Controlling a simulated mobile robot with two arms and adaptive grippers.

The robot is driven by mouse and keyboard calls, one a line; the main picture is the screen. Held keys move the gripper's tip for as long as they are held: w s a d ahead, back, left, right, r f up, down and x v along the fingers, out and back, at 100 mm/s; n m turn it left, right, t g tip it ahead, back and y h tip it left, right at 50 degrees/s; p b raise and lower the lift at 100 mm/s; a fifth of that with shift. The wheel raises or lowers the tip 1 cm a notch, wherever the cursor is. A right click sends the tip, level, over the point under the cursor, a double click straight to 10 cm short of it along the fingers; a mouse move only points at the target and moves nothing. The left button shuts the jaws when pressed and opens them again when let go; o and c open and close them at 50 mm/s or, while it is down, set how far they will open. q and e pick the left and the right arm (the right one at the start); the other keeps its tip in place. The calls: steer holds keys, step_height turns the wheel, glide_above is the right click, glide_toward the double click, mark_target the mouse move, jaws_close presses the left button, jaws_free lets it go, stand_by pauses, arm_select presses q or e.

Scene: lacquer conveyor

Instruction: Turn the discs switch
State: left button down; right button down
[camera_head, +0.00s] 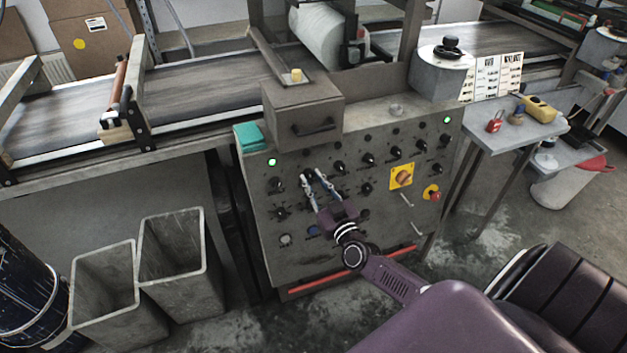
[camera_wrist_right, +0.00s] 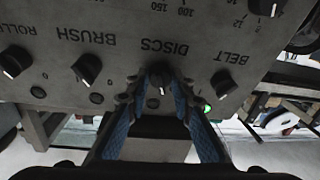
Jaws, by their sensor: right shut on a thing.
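The discs switch (camera_wrist_right: 160,75) is a dark round knob with a pointer mark, below the upside-down label DISCS in the right wrist view. My right gripper (camera_wrist_right: 157,92) has its blue-padded fingers on both sides of this knob and is shut on it. In the head view my right gripper (camera_head: 317,182) reaches the upper part of the grey control panel (camera_head: 300,255), and its fingers largely hide the switch there. My left gripper is in neither view.
Brush knob (camera_wrist_right: 88,68) and belt knob (camera_wrist_right: 223,84) flank the switch closely. The panel also carries a yellow-backed rotary switch (camera_head: 402,177) and a red button (camera_head: 434,195). Grey bins (camera_head: 178,285) stand at left; a side table (camera_head: 510,137) stands at right.

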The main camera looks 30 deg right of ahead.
steer(key=m, duration=0.2)
steer(key=m+h+p, duration=0.1)
steer(key=m, duration=0.2)
steer(key=shift+a+h, duration=0.15)
steer(key=shift+h, duration=0.15)
steer(key=m, duration=0.3)
steer(key=m+h+p, duration=0.1)
steer(key=m, duration=0.2)
steer(key=shift+a+m+g+h, duration=0.1)
steer(key=shift+m+g+h, duration=0.2)
steer(key=shift+g, duration=0.1)
steer(key=c, duration=1.7)
jaws_free()
steer(key=v, duration=1.2)
